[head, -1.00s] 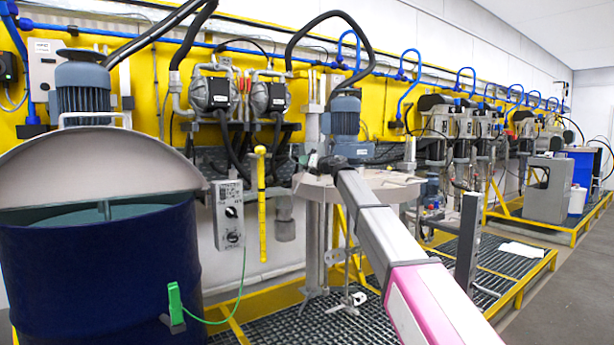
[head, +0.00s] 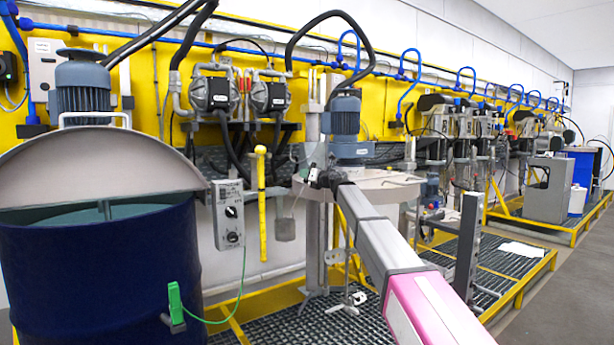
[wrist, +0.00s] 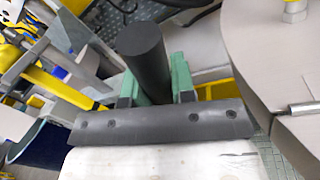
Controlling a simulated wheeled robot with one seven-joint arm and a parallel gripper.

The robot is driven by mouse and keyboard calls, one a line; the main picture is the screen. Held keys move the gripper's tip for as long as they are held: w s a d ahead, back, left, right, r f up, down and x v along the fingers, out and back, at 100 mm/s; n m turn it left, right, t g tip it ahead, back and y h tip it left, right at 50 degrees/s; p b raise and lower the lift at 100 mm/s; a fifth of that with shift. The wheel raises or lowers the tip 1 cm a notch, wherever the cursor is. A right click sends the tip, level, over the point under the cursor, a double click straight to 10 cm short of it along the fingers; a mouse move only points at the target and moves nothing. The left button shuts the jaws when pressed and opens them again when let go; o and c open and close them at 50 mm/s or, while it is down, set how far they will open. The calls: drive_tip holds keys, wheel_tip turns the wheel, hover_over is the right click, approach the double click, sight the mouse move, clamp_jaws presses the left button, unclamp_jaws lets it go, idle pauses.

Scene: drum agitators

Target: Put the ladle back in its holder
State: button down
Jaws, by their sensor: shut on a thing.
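My gripper (head: 314,176) is at the far end of my arm, in front of the round grey lid under the blue motor. In the wrist view its green fingers (wrist: 155,88) are shut on a dark round handle (wrist: 145,55), which I take to be the ladle's. In the head view a small grey cup (head: 285,230), likely the ladle's bowl, hangs low to the left of my gripper on a thin stem. The holder cannot be told for sure; a grey bracket (wrist: 40,55) shows beside a yellow bar at the left in the wrist view.
An upright yellow bar (head: 261,205) hangs left of the grey cup, near a grey control box (head: 229,213). The round grey lid (head: 385,187) is close on the right. A blue drum (head: 100,280) stands at the left. A grating platform (head: 300,325) lies below.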

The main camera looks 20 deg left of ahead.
drive_tip(key=shift+f, duration=0.35)
drive_tip(key=c, duration=1)
unclamp_jaws()
drive_tip(key=shift+o, duration=0.2)
drive_tip(key=shift+r, duration=0.1)
